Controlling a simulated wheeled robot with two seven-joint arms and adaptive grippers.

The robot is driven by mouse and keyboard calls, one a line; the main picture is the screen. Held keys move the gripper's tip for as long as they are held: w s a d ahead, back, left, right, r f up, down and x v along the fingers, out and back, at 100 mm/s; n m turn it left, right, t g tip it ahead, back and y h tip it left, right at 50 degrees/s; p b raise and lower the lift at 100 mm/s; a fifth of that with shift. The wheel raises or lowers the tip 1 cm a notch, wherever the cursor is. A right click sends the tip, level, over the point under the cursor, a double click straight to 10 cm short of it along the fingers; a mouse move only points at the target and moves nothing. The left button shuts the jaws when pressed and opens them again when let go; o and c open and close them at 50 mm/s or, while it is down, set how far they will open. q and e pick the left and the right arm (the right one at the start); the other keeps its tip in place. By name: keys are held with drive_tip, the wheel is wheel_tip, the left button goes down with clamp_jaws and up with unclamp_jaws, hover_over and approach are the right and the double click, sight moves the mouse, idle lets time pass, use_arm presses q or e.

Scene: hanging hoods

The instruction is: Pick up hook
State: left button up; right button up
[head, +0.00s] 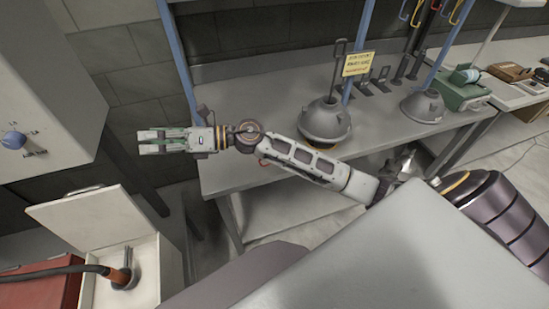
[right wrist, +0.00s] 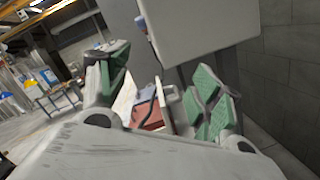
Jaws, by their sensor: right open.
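My right gripper (head: 142,141) reaches out to the left past the table's left end, empty and pointing left. In the right wrist view its green-padded fingers (right wrist: 155,95) stand apart with nothing gripped between them. I cannot tell for sure which thing is the hook. A grey hood (head: 325,121) on the table has a tall dark rod with a looped top (head: 339,52). Several small coloured hooks (head: 417,12) hang at the top right. All of these are far to the right of the gripper. My left gripper is not in view.
The grey table (head: 268,95) has blue posts, a yellow sign (head: 358,64) and a second hood (head: 424,105). Below the gripper, an open white box (head: 140,268) stands beside a red box (head: 42,284). A grey cabinet (head: 45,75) with a blue knob is at the left.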

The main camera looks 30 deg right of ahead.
drive_tip(key=d+f+n+g+h, duration=0.75)
drive_tip(key=f+n, duration=0.25)
drive_tip(key=f, duration=0.2)
drive_tip(key=w+d+f+n+h, duration=0.1)
drive_tip(key=d+h, duration=0.9)
drive_tip(key=d, duration=1.2)
drive_tip(key=shift+w+d+h, duration=0.25)
drive_tip(key=shift+d+h, duration=0.1)
drive_tip(key=shift+f, duration=0.1)
drive_tip(key=shift+f+p, duration=0.55)
drive_tip(key=shift+f, duration=3.65)
